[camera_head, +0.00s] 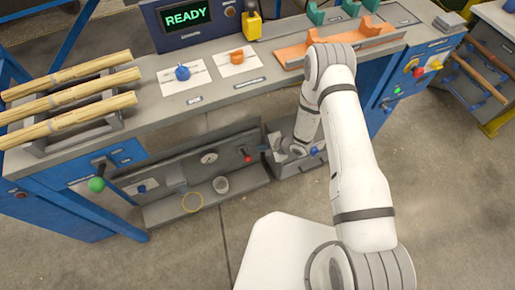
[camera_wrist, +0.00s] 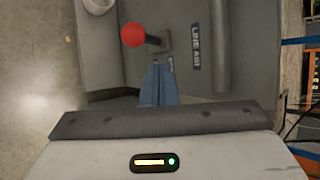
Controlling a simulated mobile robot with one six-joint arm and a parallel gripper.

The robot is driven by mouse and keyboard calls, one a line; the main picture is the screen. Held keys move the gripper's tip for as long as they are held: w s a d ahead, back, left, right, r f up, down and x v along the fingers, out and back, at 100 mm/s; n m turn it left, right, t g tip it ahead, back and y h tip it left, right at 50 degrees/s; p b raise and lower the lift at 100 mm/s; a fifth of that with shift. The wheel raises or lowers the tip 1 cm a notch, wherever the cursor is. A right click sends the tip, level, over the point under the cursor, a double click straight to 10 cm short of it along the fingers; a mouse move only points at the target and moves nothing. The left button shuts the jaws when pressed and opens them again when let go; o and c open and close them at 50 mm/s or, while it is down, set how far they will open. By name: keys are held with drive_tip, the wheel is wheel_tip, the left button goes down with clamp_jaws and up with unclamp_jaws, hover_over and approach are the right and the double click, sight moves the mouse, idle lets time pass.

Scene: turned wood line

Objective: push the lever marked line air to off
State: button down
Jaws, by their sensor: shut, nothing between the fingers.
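The line air lever has a red ball knob (camera_wrist: 133,35) on a short dark shaft that runs to a pivot on a grey panel. The label LINE AIR (camera_wrist: 195,45) reads sideways beside it in the wrist view. In the head view the red knob (camera_head: 247,158) is low on the panel under the bench. My gripper (camera_wrist: 158,68) is shut and empty, its blue fingertips just below the lever's shaft and pivot in the wrist view. I cannot tell whether they touch it. A small marking by the pivot is partly hidden by the fingers and unreadable.
A gauge (camera_head: 209,157) is on the same panel. A green-knobbed lever (camera_head: 96,184) sticks out farther left. Open floor lies in front.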

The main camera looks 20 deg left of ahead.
drive_tip(key=shift+w+d+r+p, duration=0.2)
drive_tip(key=shift+d+r+p, duration=0.25)
drive_tip(key=shift+r, duration=0.35)
drive_tip(key=shift+w+d+r+p, duration=0.2)
drive_tip(key=shift+d+r+p, duration=0.15)
drive_tip(key=shift+r, duration=0.4)
